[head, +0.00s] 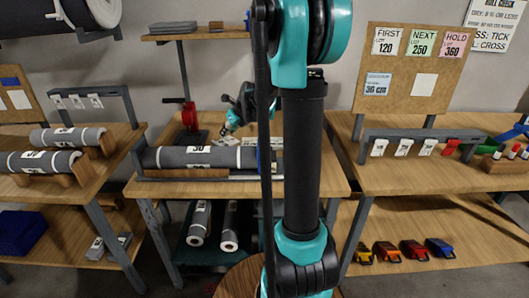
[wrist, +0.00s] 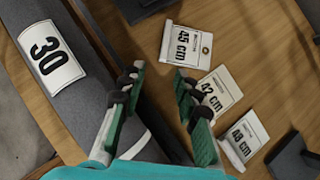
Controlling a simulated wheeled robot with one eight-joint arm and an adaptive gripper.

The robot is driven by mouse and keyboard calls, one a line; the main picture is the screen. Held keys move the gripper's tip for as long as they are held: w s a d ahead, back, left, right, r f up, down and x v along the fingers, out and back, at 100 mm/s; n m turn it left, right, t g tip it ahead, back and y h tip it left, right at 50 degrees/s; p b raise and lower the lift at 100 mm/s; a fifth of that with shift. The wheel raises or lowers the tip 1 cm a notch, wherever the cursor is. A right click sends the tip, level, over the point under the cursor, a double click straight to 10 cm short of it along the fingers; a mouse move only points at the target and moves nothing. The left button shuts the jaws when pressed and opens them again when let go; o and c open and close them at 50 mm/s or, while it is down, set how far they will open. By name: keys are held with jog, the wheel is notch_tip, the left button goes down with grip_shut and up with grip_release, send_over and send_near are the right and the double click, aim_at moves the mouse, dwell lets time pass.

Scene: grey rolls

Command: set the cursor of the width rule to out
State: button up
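A long pale bar (head: 205,179), which looks like the width rule, lies along the front of the middle bench, below a grey roll (head: 180,158). I cannot make out its cursor; my arm hides part of the bar's right end. My gripper (head: 230,127) is above the back of the middle bench, behind the roll. In the wrist view my gripper (wrist: 155,90) is open with nothing between its fingers. The grey roll with a "30" label (wrist: 50,60) lies left of the fingers. Cards reading 45 cm (wrist: 186,46), 42 cm (wrist: 217,91) and 48 cm (wrist: 243,138) lie to the right.
A red device (head: 189,115) stands at the back left of the middle bench. More rolls (head: 67,137) lie on the left bench. A rack with hanging tags (head: 420,134) stands on the right bench. A board (head: 413,65) on the right shows 120, 250, 360 and a 36 cm card.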

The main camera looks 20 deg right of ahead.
jog(key=shift+o, duration=1.6)
jog(key=shift+s+d+r, duration=0.1)
jog(key=shift+d+r, duration=0.15)
jog(key=shift+d, duration=0.05)
notch_tip(320, 180, up, 16)
jog(key=n+g+h, duration=0.3)
jog(key=n+g, duration=0.2)
jog(key=g, duration=0.2)
send_over(269, 147)
notch_tip(269, 147, down, 17)
jog(key=shift+f, duration=0.2)
jog(key=shift+c, duration=0.3)
grip_shut()
